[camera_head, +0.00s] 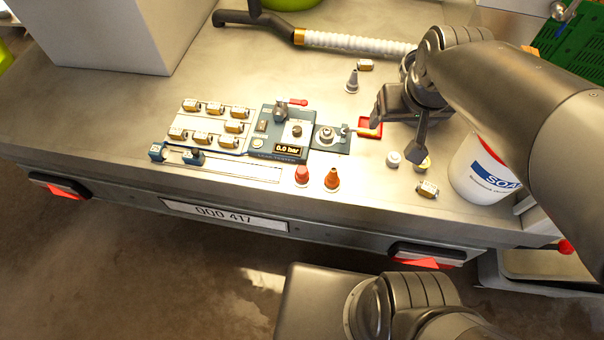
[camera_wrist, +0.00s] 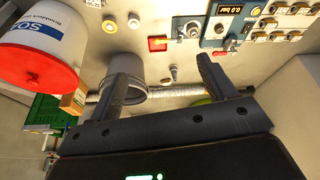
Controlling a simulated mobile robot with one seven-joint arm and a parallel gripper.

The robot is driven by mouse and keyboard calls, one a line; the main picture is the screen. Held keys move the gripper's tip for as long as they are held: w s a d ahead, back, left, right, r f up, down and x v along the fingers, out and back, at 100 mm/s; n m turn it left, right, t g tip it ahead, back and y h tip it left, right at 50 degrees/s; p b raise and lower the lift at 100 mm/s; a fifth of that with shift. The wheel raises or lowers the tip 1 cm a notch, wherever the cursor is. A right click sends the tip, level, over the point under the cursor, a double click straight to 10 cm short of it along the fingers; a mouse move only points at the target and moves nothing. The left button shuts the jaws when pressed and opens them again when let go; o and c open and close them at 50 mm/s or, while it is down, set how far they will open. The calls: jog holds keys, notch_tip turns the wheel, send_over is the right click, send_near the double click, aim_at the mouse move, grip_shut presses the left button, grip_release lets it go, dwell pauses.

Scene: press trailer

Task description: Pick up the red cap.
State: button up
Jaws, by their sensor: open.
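A small red cone-shaped piece (camera_head: 302,174), which looks like the red cap, stands upright near the table's front edge, in front of the pressure unit. An orange-red cone (camera_head: 332,180) stands just right of it. I cannot make out the red cone in the wrist view. My gripper (camera_head: 398,128) is above the table, right of and behind the red cone, clearly apart from it. In the wrist view its two fingers (camera_wrist: 163,58) are spread wide with nothing held between them.
The pressure unit (camera_head: 282,135) and a rack of brass fittings (camera_head: 207,128) lie left. A red tray (camera_head: 375,130) sits near my gripper. White (camera_head: 393,159) and yellow (camera_head: 423,165) caps stand right. A white bucket (camera_head: 475,180) and ribbed hose (camera_head: 350,42) limit room.

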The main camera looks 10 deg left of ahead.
jog(key=w+a+f+n+g, duration=0.25)
jog(key=w+a+f, duration=0.25)
jog(key=a+f, duration=0.45)
jog(key=n+g, duration=0.2)
jog(key=n, duration=0.2)
send_over(302, 170)
jog(key=shift+t, duration=0.25)
jog(key=f, duration=1.3)
jog(key=shift+s+f, duration=0.3)
jog(key=shift+f, duration=0.1)
notch_tip(302, 170, down, 6)
jog(key=shift+a+r, duration=0.1)
jog(key=shift+r, duration=0.1)
jog(key=shift+w+f, duration=0.2)
jog(key=shift+f, duration=1.2)
jog(key=shift+w+f, duration=0.15)
jog(key=shift+f, duration=1.2)
jog(key=shift+c, duration=0.2)
jog(key=c, duration=1.1)
